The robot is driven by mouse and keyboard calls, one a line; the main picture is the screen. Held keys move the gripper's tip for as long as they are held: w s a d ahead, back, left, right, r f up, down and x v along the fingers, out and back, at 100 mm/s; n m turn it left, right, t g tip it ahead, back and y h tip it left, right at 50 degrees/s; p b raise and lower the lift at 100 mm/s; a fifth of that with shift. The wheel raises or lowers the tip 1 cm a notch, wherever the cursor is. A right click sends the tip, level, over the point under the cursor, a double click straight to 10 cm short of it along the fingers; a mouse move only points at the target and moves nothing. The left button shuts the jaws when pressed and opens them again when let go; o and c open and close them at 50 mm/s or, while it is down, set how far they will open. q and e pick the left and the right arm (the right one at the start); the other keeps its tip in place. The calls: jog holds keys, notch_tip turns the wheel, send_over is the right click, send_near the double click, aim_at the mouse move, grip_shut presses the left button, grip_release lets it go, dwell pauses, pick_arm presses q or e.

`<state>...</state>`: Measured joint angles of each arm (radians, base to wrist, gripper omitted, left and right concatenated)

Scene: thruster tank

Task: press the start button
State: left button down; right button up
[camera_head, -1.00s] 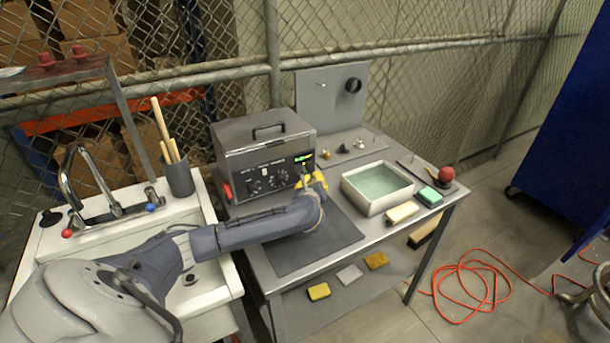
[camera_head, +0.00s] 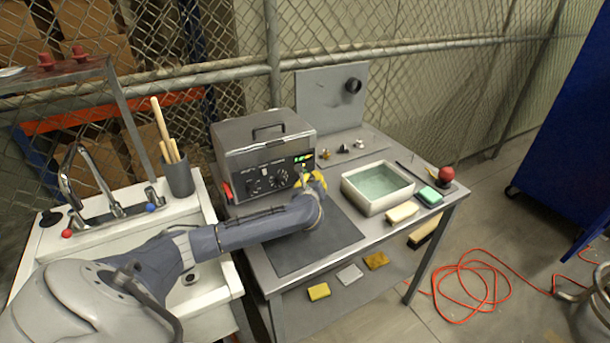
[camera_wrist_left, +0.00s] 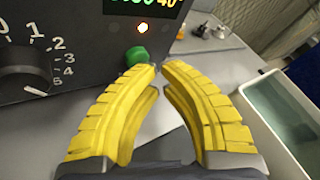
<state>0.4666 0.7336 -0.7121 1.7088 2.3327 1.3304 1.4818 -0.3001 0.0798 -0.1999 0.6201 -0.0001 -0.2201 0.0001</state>
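The grey control box (camera_head: 262,155) stands at the back of the steel table, with dials and a lit green display (camera_head: 303,158) on its front panel. My left gripper (camera_head: 305,172), with yellow fingers, is before the panel's right side. My right gripper is not in view.
A white basin of liquid (camera_head: 378,187) stands right of my left gripper, with sponges (camera_head: 402,212) before it. Small fittings (camera_head: 343,149) lie behind. A dark mat (camera_head: 310,245) lies under my left arm. A sink (camera_head: 205,285) is at the left.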

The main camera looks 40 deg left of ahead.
pick_arm(q)
jog(key=shift+w+a, duration=0.1)
jog(key=shift+a, duration=0.05)
dwell(0.4)
jog(key=shift+d, duration=0.2)
jog(key=shift+s+d, duration=0.45)
jog(key=shift+d, duration=0.15)
jog(key=shift+s+d, duration=0.4)
jog(key=shift+d, duration=0.35)
jog(key=shift+s+d, duration=0.35)
jog(key=shift+d, duration=0.35)
jog(key=shift+s+d, duration=0.4)
jog(key=shift+d, duration=0.35)
